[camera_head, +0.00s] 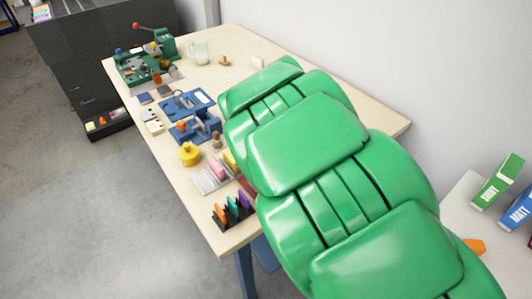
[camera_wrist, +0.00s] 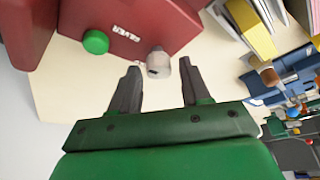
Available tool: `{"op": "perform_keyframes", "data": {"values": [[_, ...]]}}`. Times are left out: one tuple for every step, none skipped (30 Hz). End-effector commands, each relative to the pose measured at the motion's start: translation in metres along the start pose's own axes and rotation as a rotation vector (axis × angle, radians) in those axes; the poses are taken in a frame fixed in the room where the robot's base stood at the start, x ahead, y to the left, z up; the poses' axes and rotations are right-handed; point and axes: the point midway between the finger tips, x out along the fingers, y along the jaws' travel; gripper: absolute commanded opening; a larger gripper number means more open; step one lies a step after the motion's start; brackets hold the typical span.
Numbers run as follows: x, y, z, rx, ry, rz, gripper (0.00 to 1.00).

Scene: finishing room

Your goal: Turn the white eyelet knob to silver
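The white eyelet knob (camera_wrist: 157,62) is a small pale cylinder with a dark mark on its end. It sits at the lower edge of a dark red machine (camera_wrist: 170,20) in the wrist view. My gripper (camera_wrist: 160,65) is open, with its two dark fingertips on either side of the knob and a visible gap at each side. No contact shows. I cannot read which setting the knob points to. A white label with small marks (camera_wrist: 126,31) and a green round button (camera_wrist: 95,41) are on the same red face. In the head view my green arm hides the knob and gripper.
The pale table (camera_head: 232,236) holds a blue press (camera_head: 196,128), a yellow pot (camera_head: 188,153), a dark rack of coloured pieces (camera_head: 232,212) and a green machine (camera_head: 150,62). Green and blue boxes stand far right.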

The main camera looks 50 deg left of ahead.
Motion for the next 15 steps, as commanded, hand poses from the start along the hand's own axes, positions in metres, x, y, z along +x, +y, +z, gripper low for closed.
{"op": "perform_keyframes", "data": {"values": [[0.0002, 0.0001, 0.0004, 0.0, -0.001, 0.0, 0.55], [0.0003, 0.0001, 0.0005, 0.0, -0.001, 0.0, 0.55], [0.0003, 0.0001, 0.0007, 0.0, -0.002, 0.001, 0.55], [0.0004, 0.0002, 0.0008, 0.0, -0.002, 0.001, 0.55], [0.0005, 0.0002, 0.0009, 0.0, -0.002, 0.001, 0.55], [0.0005, 0.0002, 0.001, 0.0, -0.003, 0.001, 0.55], [0.0006, 0.0002, 0.0011, 0.0, -0.003, 0.001, 0.55], [0.0007, 0.0003, 0.0012, 0.0, -0.003, 0.001, 0.55], [0.0005, 0.0003, 0.0012, 0.0, -0.003, 0.001, 0.55], [0.0004, 0.0003, 0.0012, 0.0, -0.003, 0.001, 0.55], [0.0, 0.0003, 0.0013, 0.0, -0.003, 0.001, 0.55], [-0.0009, 0.0003, 0.0012, 0.0, -0.003, 0.001, 0.55], [-0.0018, 0.0003, 0.0013, 0.0, -0.003, 0.001, 0.55], [-0.003, 0.0003, 0.0012, -0.001, -0.003, 0.001, 0.55], [-0.0049, 0.0003, 0.0012, 0.0, -0.003, 0.001, 0.55]]}}
